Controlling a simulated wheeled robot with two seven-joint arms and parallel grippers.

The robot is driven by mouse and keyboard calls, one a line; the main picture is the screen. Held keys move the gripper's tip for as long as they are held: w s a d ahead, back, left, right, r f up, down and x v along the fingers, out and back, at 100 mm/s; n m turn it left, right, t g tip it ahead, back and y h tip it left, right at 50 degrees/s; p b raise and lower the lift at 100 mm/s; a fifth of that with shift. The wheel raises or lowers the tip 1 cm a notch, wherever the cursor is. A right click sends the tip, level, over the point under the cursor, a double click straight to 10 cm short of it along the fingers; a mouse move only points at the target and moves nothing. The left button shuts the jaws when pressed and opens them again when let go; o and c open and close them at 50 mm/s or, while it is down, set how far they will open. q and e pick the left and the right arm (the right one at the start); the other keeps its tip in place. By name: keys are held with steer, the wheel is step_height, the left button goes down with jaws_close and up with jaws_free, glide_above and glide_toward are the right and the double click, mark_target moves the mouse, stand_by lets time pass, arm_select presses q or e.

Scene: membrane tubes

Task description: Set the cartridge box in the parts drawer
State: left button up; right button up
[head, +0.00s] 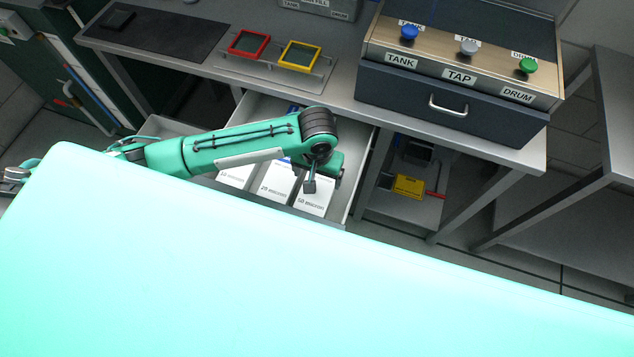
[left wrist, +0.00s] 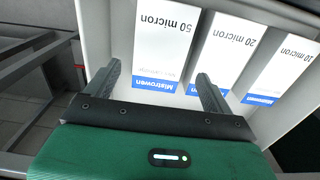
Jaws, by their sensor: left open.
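The parts drawer (head: 364,168) is open under the bench. White cartridge boxes lie side by side in it, marked 50 micron (head: 315,204), 20 micron (head: 272,188) and 10 micron (head: 234,174). In the left wrist view the 50 micron box (left wrist: 166,40), the 20 micron box (left wrist: 226,48) and the 10 micron box (left wrist: 284,68) show blue Mistrowen ends. My left gripper (head: 309,186) is over the drawer, open and empty. In the left wrist view its fingers (left wrist: 160,88) straddle the blue end of the 50 micron box; contact cannot be told. My arm hides part of the drawer.
A dark cabinet (head: 450,105) with TANK, TAP and DRUM knobs stands on the bench, right of the drawer. Red (head: 249,44) and yellow (head: 300,56) frames lie on the bench behind. A lower shelf (head: 415,208) holds a yellow item.

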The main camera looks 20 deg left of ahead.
arm_select(q)
steer(key=shift+r, duration=1.85)
